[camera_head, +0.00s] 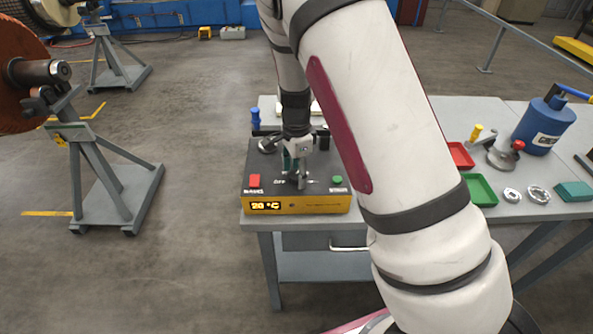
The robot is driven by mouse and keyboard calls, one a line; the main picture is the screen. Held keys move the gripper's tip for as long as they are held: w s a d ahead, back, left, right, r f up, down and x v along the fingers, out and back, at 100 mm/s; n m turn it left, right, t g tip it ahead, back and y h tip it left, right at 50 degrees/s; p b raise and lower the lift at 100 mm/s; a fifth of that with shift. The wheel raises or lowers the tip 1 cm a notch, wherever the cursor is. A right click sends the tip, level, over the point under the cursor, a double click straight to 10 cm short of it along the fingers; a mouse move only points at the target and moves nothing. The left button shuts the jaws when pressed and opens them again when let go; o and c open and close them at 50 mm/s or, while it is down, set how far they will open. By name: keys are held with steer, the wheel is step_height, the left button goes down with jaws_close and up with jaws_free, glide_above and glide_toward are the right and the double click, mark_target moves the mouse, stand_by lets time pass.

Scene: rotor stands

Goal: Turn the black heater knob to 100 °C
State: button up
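The heater (318,203) is a yellow-fronted box with a grey top on the near left corner of the table. Its display (265,206) reads 20 °C. A red button (254,181) and a green button (337,180) sit on its top. My gripper (297,183) points down over the middle of the top, between the two buttons. The black knob is not clearly visible; my gripper covers the spot between the buttons. The fingers are small and dark here, so I cannot tell whether they are closed on anything.
The grey table (440,110) holds a red tray (460,155), a green tray (481,190), metal rings (538,195) and a blue canister (543,125) at right. A blue-capped item (255,117) stands behind the heater. A rotor stand (100,165) is on the floor at left.

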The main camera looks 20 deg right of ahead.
mark_target(297, 174)
step_height(297, 174, up, 12)
stand_by(0.6)
stand_by(0.4)
steer(key=s+r+n+t, duration=0.2)
steer(key=s+r+n, duration=0.6)
steer(key=s, duration=0.4)
steer(key=s+r+n+t+b, duration=0.1)
steer(key=s+r+n+t, duration=0.2)
steer(key=s+r+n, duration=0.6)
steer(key=shift+s+t, duration=0.3)
steer(key=shift+s, duration=1.9)
steer(key=shift+a+r, duration=0.1)
